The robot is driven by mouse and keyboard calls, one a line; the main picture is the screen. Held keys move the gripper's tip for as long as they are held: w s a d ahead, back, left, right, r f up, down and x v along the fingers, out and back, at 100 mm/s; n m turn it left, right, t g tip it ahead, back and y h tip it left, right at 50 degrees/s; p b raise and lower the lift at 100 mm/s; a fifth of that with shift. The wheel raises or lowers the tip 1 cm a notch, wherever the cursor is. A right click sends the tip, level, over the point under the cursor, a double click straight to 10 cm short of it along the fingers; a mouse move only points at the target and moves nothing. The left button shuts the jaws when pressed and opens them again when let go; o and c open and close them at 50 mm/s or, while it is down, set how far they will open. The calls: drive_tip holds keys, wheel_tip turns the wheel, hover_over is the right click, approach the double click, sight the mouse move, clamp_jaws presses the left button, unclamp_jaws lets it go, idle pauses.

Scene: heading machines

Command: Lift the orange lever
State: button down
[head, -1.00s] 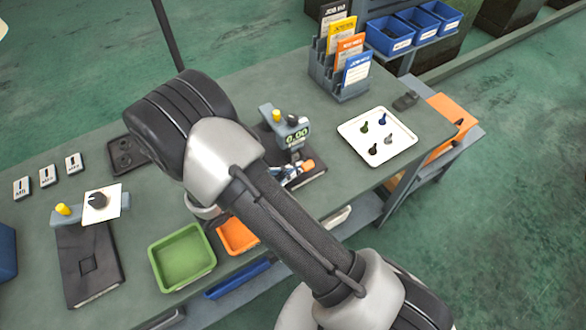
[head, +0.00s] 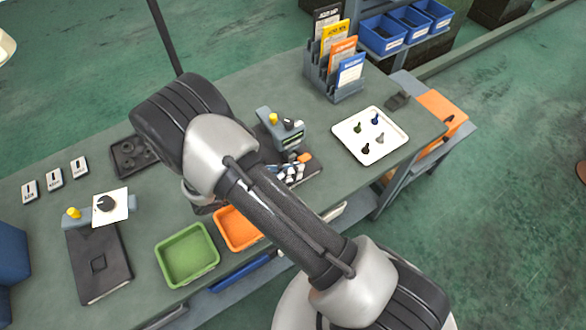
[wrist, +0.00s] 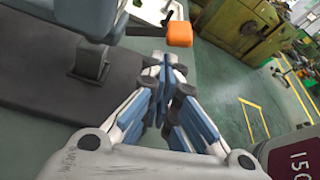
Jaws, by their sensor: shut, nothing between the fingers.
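The orange lever (head: 305,157) sticks out at the right side of a grey device (head: 283,128) with a small display, on a dark base plate. In the wrist view the block-shaped orange lever (wrist: 180,34) is just beyond my fingertips, slightly right of them. My gripper (wrist: 168,66) is shut and empty, its blue and white fingers together. A small gap seems to separate them from the lever; contact cannot be told. In the head view my gripper (head: 290,173) shows beside the lever, partly hidden by my arm.
A white tray (head: 347,129) with several small knobs lies right of the device. Green (head: 187,256) and orange (head: 237,229) bins stand at the front edge. A card rack (head: 335,80) is behind. A second dark plate (head: 98,265) lies at left.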

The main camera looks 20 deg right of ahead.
drive_tip(key=shift+r, duration=0.15)
drive_tip(key=shift+w+r+p, duration=0.15)
drive_tip(key=shift+r+p, duration=0.45)
drive_tip(key=shift+r, duration=0.15)
